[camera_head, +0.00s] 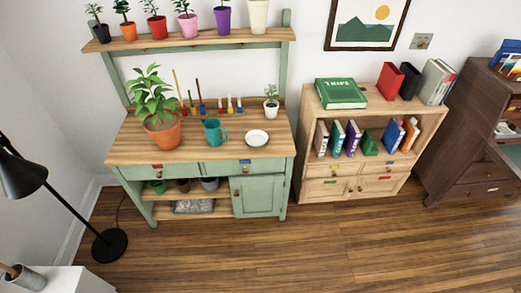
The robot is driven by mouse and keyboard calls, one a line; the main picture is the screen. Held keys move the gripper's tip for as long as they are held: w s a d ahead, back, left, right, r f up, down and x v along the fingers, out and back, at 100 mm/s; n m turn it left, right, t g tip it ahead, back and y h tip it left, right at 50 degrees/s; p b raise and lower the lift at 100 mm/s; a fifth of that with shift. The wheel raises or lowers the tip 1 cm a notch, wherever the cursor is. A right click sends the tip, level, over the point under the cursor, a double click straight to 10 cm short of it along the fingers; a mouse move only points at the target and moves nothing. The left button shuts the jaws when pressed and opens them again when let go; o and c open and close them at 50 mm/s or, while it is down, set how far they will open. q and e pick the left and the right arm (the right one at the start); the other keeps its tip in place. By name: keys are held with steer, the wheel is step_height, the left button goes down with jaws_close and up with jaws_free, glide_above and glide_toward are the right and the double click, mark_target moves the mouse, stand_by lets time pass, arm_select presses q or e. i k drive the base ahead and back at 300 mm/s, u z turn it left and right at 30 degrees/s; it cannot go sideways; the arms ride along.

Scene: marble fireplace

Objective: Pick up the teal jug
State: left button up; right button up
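The teal jug (213,132) stands upright on the wooden top of a green potting bench (122,150). Its handle points to the right. Nothing covers the jug from this view. Neither of my grippers is in view.
Several small tools (201,107) stand behind the jug, with a small white potted plant (271,105) to the right. A shelf (190,42) with several pots hangs above. A black lamp (110,244) stands front left. The wooden floor (300,255) before the bench is clear.

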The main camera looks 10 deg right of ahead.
mark_target(213, 126)
steer(key=u, duration=1.2)
steer(key=i, duration=1.4)
steer(key=z, duration=0.5)
